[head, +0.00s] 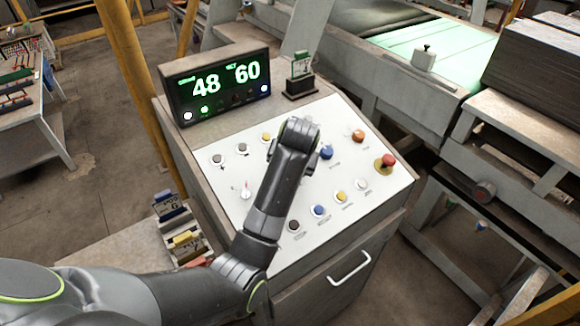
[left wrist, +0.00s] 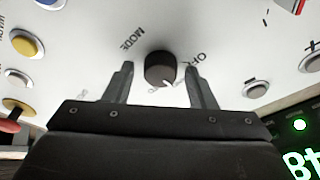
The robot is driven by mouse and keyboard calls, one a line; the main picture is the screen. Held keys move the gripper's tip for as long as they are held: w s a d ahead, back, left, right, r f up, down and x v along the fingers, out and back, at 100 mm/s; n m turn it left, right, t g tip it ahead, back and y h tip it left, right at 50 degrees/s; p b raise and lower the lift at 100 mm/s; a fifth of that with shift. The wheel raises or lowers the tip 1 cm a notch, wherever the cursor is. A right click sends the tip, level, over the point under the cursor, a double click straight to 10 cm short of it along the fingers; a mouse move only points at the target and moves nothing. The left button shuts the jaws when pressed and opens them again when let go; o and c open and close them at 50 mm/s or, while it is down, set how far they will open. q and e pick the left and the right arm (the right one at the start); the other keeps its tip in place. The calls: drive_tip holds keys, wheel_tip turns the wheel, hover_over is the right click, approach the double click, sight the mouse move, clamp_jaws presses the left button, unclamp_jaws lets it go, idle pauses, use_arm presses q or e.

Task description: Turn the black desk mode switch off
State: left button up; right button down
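The black mode switch (left wrist: 160,67) is a round knob on the white panel in the left wrist view. A pale pointer mark shows on its lower right edge. The word MODE is printed to its left and OFF to its right; other lettering by it is partly hidden. My left gripper (left wrist: 159,72) is open, with one finger on each side of the knob and a gap on both sides. I cannot tell how far down the fingers reach. In the head view my left gripper (head: 298,134) is over the panel and hides the knob. My right gripper is not in view.

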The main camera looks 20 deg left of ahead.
use_arm(q)
drive_tip(key=shift+w, duration=0.1)
drive_tip(key=c, duration=0.8)
drive_tip(key=shift+n, duration=0.4)
drive_tip(key=n+y, duration=0.1)
drive_tip(key=n, duration=0.3)
drive_tip(key=shift+n, duration=0.3)
drive_tip(key=shift+d+n+g+y, duration=0.1)
drive_tip(key=shift+n+g+y, duration=0.4)
drive_tip(key=shift+n, duration=1.8)
drive_tip(key=o, duration=0.9)
drive_tip(key=shift+w, duration=0.1)
drive_tip(key=shift+o, duration=0.2)
